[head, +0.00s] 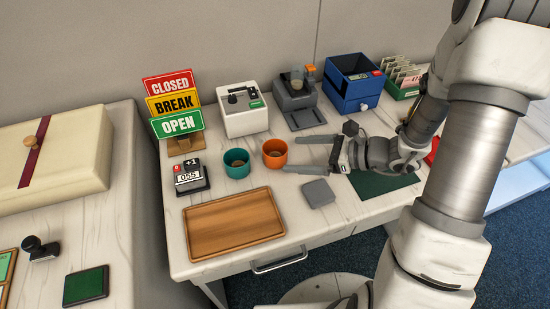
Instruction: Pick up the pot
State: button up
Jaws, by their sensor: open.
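Two small round open pots stand on the white marbled counter in the head view, and I cannot tell which one the task names. The orange pot (275,154) is on the right and the teal pot (237,164) is just left of it; both are upright with something brownish inside. My gripper (291,154) points left with its two fingers spread and nothing visible between them. Its fingertips are close by the right side of the orange pot, one toward its back and one toward its front. Contact cannot be told.
A wooden tray (235,224) lies in front of the pots. A counter device (190,176) and stacked signs (174,103) stand left. A white box (243,109), grey machine (297,97) and blue bin (354,82) line the back. A grey block (318,194) lies below my gripper.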

aim_at(277, 153)
jog(key=b+x, duration=0.1)
jog(key=x, duration=0.5)
jog(key=shift+a+f+b, duration=0.15)
jog(key=shift+a+b, duration=0.05)
jog(key=shift+b, duration=0.2)
jog(key=c, duration=1.3)
jog(key=shift+o, duration=0.2)
